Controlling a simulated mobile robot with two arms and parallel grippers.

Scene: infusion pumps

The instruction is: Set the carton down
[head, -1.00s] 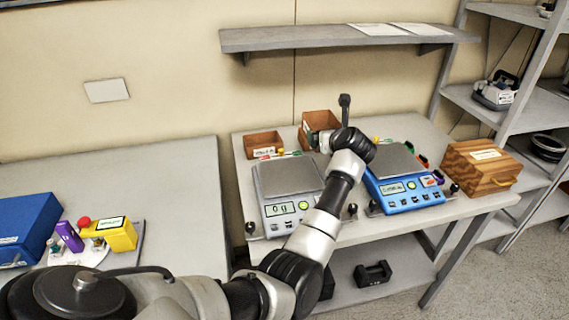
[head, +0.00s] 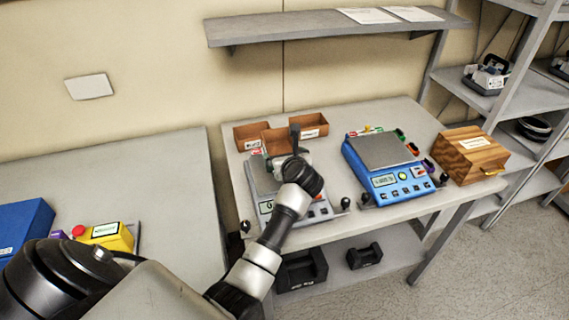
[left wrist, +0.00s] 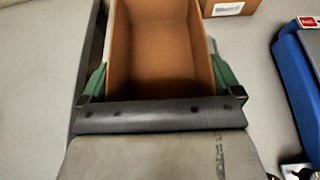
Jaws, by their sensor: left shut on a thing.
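The carton (left wrist: 155,45) is an open, empty brown box. In the left wrist view it sits between the green-padded fingers of my left gripper (left wrist: 158,78), which is shut on it. In the head view the held carton (head: 278,141) shows behind my left gripper (head: 282,162), toward the back of the grey scale (head: 262,183). My wrist hides its lower part, so I cannot tell whether it touches anything below. My right gripper is not in view.
Two other brown cartons stand at the table's back, one left (head: 250,134) and one right (head: 311,128) of the held one. A blue scale (head: 388,172) and a wooden box (head: 470,155) are to the right. A wall shelf (head: 330,28) hangs above.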

